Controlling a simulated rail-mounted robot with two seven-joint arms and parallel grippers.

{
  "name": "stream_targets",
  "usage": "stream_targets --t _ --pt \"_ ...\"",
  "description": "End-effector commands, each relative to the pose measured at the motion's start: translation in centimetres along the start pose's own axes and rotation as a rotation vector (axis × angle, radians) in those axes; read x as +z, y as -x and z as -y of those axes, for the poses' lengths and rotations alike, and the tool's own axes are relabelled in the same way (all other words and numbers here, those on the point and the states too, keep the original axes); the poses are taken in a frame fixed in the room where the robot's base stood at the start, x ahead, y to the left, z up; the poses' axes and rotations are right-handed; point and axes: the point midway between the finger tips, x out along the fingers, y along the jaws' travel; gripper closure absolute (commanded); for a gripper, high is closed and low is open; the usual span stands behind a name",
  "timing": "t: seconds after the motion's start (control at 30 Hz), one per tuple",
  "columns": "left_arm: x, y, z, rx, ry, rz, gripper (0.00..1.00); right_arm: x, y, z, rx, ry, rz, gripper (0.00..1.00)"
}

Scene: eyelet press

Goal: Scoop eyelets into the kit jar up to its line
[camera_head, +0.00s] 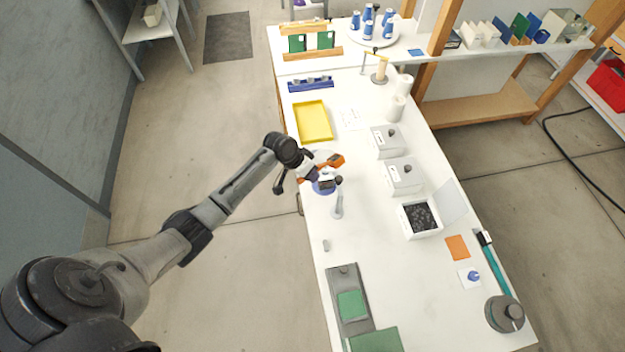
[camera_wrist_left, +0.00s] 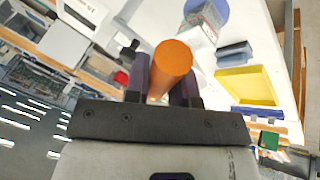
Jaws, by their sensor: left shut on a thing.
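My left gripper (camera_head: 325,172) is over the left edge of the white table, shut on an orange cylindrical handle. The handle (camera_wrist_left: 172,62) shows end-on between the dark fingers in the left wrist view. I cannot tell what its far end looks like. Beyond it a grey, clear-looking block-like thing (camera_wrist_left: 208,22) stands over a blue disc (camera_wrist_left: 211,6); I cannot tell if it is the kit jar. The blue disc (camera_head: 323,189) is partly hidden by the gripper in the head view. An open white box (camera_head: 408,232) holds dark small pieces (camera_head: 420,215), apart from the gripper. My right gripper is out of view.
A yellow tray (camera_head: 313,121) lies behind the gripper. A grey press-like base (camera_head: 348,310) is at the front.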

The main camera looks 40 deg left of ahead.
Motion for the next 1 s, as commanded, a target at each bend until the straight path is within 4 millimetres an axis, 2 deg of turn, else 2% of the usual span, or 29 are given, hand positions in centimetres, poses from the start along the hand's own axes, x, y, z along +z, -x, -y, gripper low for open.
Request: stream_targets --t 0.03,0.6,0.8,1.0 --pt "0.2 -0.6 0.5 0.029 0.014 -0.003 1.0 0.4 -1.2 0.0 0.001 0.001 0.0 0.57" --pt "0.1 -0.5 2.4 0.415 0.171 -0.002 1.0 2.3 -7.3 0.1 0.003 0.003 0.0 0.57" --pt "0.0 -0.3 3.0 0.552 0.227 -0.003 1.0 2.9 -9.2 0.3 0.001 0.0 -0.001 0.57" --pt "0.0 -0.2 3.7 0.768 0.317 -0.001 1.0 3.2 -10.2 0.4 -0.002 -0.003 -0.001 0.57"
